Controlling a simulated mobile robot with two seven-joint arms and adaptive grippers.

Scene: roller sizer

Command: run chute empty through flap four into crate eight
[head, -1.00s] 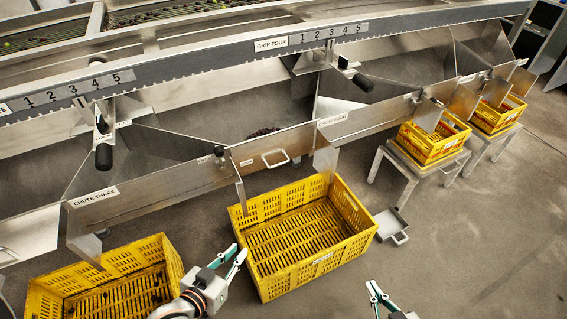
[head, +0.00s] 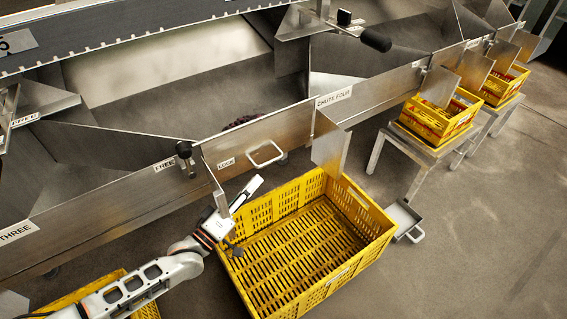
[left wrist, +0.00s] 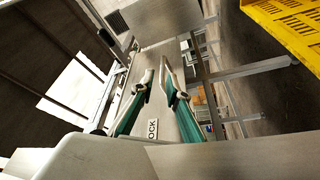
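The chute four flap (head: 240,150) is a metal panel with a bar handle (head: 265,153) and a LOCK label (head: 226,163). It stands upright, and a dark purple heap (head: 245,120) shows just behind it. A knobbed latch (head: 184,150) is near the FREE label, left of the flap. The large yellow crate (head: 345,275) below looks empty; its label is unreadable. My left gripper (head: 248,190) is below the handle, beside the crate's left rim. In the left wrist view its teal fingers (left wrist: 158,75) are apart, with nothing seen between them. My right gripper is out of view.
The CHUTE FOUR label (head: 333,97) is right of the flap. A metal side plate (head: 330,145) hangs over the crate's back edge. A small grey pan (head: 404,220) lies right of the crate. Smaller yellow crates (head: 430,128) stand on metal stands. The right floor is clear.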

